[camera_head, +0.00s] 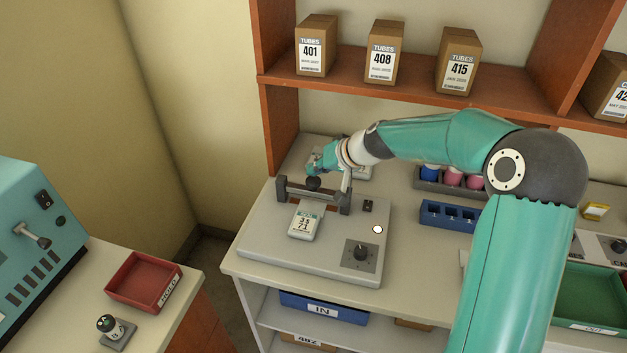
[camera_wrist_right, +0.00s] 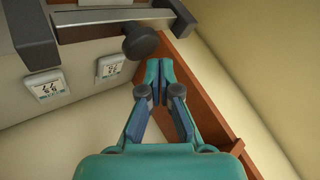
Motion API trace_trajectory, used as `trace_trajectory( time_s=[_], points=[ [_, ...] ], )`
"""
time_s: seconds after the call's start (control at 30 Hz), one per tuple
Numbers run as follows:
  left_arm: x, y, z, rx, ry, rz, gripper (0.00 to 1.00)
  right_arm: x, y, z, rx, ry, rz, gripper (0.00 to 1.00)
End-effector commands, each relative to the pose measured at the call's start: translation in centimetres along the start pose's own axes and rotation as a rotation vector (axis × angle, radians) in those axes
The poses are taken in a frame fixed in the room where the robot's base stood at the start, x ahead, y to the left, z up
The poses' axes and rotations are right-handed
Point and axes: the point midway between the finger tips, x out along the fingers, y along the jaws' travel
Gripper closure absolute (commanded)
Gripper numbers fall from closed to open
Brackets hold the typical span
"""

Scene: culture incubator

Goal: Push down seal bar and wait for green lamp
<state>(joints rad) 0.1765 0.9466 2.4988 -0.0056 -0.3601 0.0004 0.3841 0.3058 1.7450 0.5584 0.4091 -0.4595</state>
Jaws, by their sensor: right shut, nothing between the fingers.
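The sealer (camera_head: 262,240) is a flat grey unit on the bench. Its seal bar (camera_head: 295,190) runs between dark end posts and carries a round black knob (camera_head: 313,184). The bar (camera_wrist_right: 110,27) and knob (camera_wrist_right: 140,42) also show at the top of the right wrist view. A round lamp (camera_head: 377,229) on the sealer looks white, not green. A white labelled pouch (camera_head: 304,224) lies in front of the bar. My right gripper (camera_head: 318,166) is just behind and above the knob; its fingertips (camera_wrist_right: 158,72) are shut, empty and apart from the knob. My left gripper is out of view.
A black dial (camera_head: 361,254) and small switch (camera_head: 368,206) sit on the sealer. A blue rack (camera_head: 447,215) stands to its right. Tube boxes (camera_head: 382,52) stand on the shelf above. A red tray (camera_head: 144,281) is on the left bench.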

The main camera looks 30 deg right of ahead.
Motion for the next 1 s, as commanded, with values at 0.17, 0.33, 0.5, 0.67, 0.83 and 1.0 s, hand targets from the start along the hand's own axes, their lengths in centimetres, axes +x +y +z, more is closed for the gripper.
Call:
trace_trajectory(
  time_s=[0.17,0.33,0.5,0.67,0.83,1.0],
  points=[
    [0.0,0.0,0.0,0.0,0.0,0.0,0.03,0.0,0.01,0.01,0.0,0.0,0.0,1.0],
    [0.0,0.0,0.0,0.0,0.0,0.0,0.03,0.0,0.01,0.01,0.0,0.0,0.0,1.0],
    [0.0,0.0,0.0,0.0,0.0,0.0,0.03,0.06,-0.09,0.04,-0.001,-0.001,-0.001,1.0],
    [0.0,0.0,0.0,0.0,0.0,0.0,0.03,0.07,-0.1,0.04,-0.001,-0.001,-0.001,1.0],
    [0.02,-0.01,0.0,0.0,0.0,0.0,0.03,0.08,-0.09,0.05,-0.001,-0.001,-0.001,1.0],
    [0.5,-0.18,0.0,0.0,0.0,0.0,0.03,0.32,0.1,0.24,-0.001,-0.001,-0.001,1.0]
  ],
)
